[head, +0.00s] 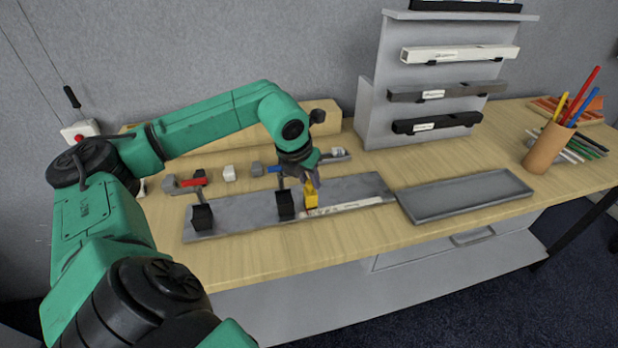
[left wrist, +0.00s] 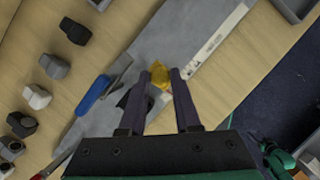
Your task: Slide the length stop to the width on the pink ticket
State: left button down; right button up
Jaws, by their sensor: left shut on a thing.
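The yellow length stop (head: 311,199) sits on the grey base plate (head: 243,215), beside a white printed scale strip (head: 348,208) along the plate's front right edge. My left gripper (head: 311,182) comes down from above and is shut on the stop. In the left wrist view the stop (left wrist: 158,76) shows between the two fingertips (left wrist: 160,74), with the scale strip (left wrist: 215,45) to its right. A black block (head: 285,204) stands just left of the stop and another (head: 202,217) near the plate's left end. I cannot make out a pink ticket.
A shallow grey tray (head: 465,194) lies right of the plate. Behind the plate are a red-handled clamp (head: 192,181), a blue-handled clamp (head: 262,168) and a white block (head: 229,173). A grey rack (head: 375,120) with labelled bars and a pen cup (head: 548,149) stand farther right.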

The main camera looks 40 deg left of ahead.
pick_arm(q)
jog(key=shift+w, duration=0.1)
jog(key=shift+w+d, duration=0.1)
jog(key=shift+w, duration=0.05)
jog(key=shift+w+d+r, duration=0.1)
jog(key=shift+w+d, duration=0.1)
jog(key=shift+w, duration=0.1)
jog(key=c, duration=0.6)
grip_release()
jog(key=shift+s, duration=0.1)
